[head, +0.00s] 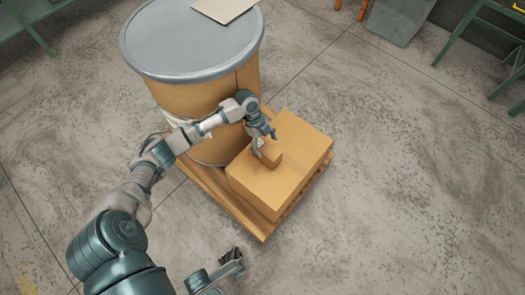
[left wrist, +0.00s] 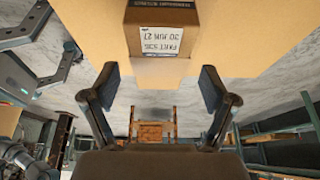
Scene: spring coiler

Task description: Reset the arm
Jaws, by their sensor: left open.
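My left gripper (head: 264,145) is open at a small brown box (head: 271,158) that sits on top of a large cardboard box (head: 290,185). In the left wrist view, the two fingers of my left gripper (left wrist: 160,78) stand wide apart. The small box (left wrist: 162,14) is beyond them at the top, with a white printed label facing me. I see no finger closed on it, and I cannot tell whether one touches it. What looks like my right gripper (head: 232,256) shows low in the head view, small and partly cut off.
A large drum (head: 190,97) with a grey lid stands beside the large box on a wooden pallet (head: 228,203). A flat sheet (head: 225,8) lies on the lid. Green-framed benches (head: 478,30) stand at the back. The concrete floor to the right is clear.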

